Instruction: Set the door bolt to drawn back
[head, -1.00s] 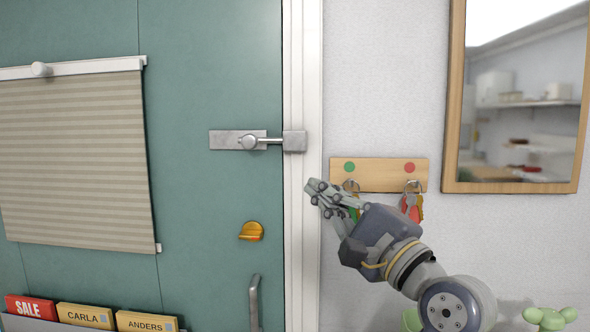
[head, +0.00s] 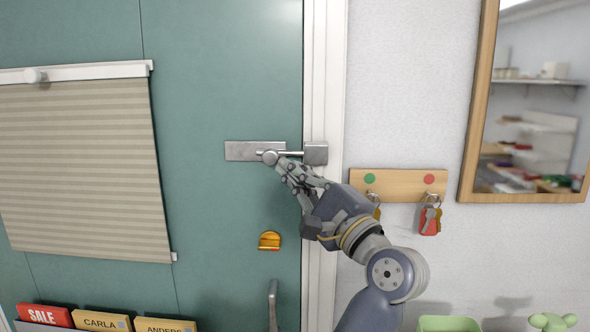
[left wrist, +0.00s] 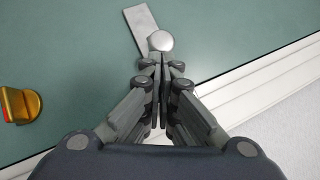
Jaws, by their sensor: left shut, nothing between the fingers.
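The door bolt is a grey metal plate (head: 241,151) on the green door, with a round knob (head: 270,158) at its right part. Its rod (head: 291,153) spans the gap from the knob to the keeper (head: 316,153) on the white frame. My left gripper (head: 281,165) is shut and empty, its fingertips at the lower right of the knob. In the left wrist view, the closed fingertips (left wrist: 161,60) are just below the knob (left wrist: 160,40); I cannot tell whether they touch. The fingers hide the rod there. My right gripper is not in view.
An orange turn-knob (head: 269,241) and a grey handle (head: 273,305) are lower on the door. A striped blind (head: 85,165) hangs at left. A wooden key rack (head: 400,184) with keys and a mirror (head: 468,150) are on the right wall.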

